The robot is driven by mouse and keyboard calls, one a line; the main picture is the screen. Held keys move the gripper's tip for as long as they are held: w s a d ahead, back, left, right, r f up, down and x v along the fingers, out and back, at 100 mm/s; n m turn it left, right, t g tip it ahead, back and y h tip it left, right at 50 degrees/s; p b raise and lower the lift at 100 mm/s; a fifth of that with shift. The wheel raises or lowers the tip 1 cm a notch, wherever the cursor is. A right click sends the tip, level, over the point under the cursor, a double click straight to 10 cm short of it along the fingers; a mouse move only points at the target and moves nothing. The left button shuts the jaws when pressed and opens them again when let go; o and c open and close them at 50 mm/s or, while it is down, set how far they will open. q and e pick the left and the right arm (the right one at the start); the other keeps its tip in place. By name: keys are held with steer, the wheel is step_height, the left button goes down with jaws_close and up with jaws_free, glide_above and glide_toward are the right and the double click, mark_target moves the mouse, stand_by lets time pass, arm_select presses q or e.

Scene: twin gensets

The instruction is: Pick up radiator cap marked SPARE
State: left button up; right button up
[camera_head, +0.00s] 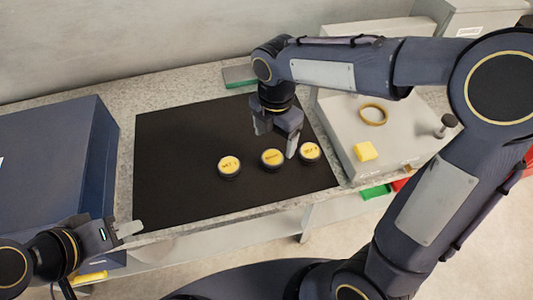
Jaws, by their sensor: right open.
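Three round black caps with yellow labelled tops stand in a row on a black mat (180,140). They are the left cap (229,166), the middle cap (272,158) and the right cap (309,152). The left and right labels seem to read as a word with a number. The middle label seems to be a single word, possibly SPARE, too small to be sure. My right gripper (275,138) points down, open and empty, just above and behind the middle cap; one finger reaches between the middle and right caps. My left gripper (126,229) is at the mat's front left corner; its jaw gap is unclear.
A dark blue box (45,150) stands left of the mat. A wall closes off the back. The mat's left part is clear.

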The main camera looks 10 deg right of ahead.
mark_target(273, 157)
steer(key=f, duration=0.6)
steer(key=shift+s+a+b, duration=0.25)
steer(key=shift+b, duration=0.05)
steer(key=c, duration=1.1)
